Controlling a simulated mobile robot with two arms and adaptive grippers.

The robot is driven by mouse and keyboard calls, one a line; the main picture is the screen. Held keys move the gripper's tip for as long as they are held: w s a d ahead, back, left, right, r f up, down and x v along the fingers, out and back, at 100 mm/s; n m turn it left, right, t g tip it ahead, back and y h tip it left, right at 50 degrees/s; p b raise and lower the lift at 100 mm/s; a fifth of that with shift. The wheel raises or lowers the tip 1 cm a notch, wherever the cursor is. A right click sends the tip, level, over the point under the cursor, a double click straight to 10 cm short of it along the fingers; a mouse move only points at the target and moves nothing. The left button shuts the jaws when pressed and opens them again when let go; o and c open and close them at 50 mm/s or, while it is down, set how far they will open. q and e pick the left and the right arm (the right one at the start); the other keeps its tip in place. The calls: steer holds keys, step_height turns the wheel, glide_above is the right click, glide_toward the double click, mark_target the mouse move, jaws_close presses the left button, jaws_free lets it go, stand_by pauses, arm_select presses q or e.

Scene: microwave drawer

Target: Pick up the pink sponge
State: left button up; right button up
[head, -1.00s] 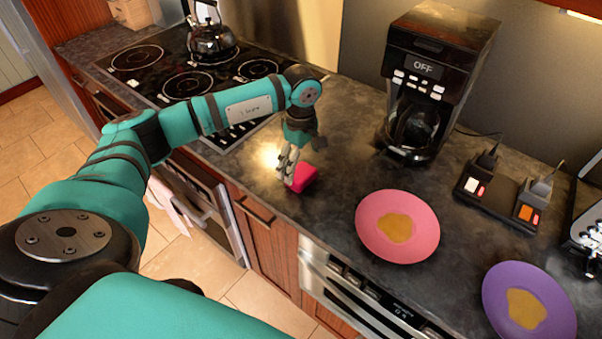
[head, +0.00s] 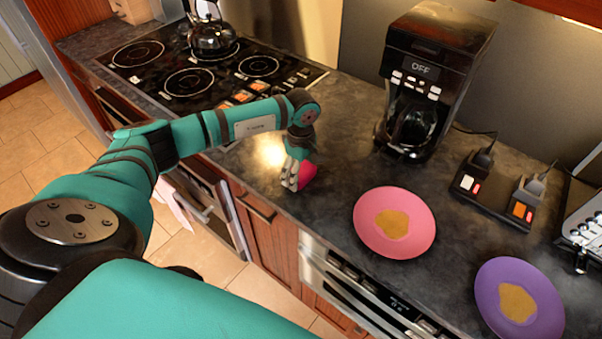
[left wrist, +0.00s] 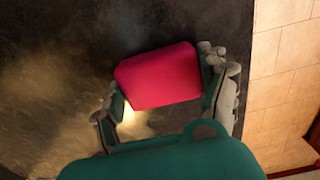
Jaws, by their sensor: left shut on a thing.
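The pink sponge (head: 308,175) is at the dark countertop, near its front edge between the stove and the pink plate. In the left wrist view the sponge (left wrist: 160,77) lies between the two fingers. My left gripper (head: 295,176) is shut on it, and its fingers partly hide it in the head view. The left gripper also shows in the left wrist view (left wrist: 162,90), with a finger at each side of the sponge. I cannot tell whether the sponge is lifted clear of the counter. My right gripper is not in view.
A pink plate (head: 366,235) and a purple plate (head: 489,291), each with a tan patch, lie to the right. A coffee maker (head: 432,75) stands behind. A stove (head: 155,80) with a kettle (head: 210,38) is at the left. A power strip (head: 495,200) lies at right.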

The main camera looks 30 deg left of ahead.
mark_target(301, 170)
arm_select(q)
steer(key=shift+r, duration=0.1)
steer(key=shift+r+b, duration=0.45)
steer(key=shift+b, duration=0.05)
step_height(301, 170, up, 2)
steer(key=shift+s+r+b, duration=0.1)
steer(key=shift+s+b, duration=0.05)
steer(key=shift+b, duration=0.7)
steer(key=shift+s+d+r+b, duration=0.3)
steer(key=shift+s+d+b, duration=0.55)
steer(key=shift+s, duration=1.65)
steer(key=shift+s+d+r+b, duration=0.3)
steer(key=shift+s+d+b, duration=0.45)
steer(key=shift+s, duration=1.8)
steer(key=shift+s+d+r+b, duration=0.3)
steer(key=shift+s+d+b, duration=0.55)
steer(key=shift+s, duration=1.65)
steer(key=shift+a, duration=0.1)
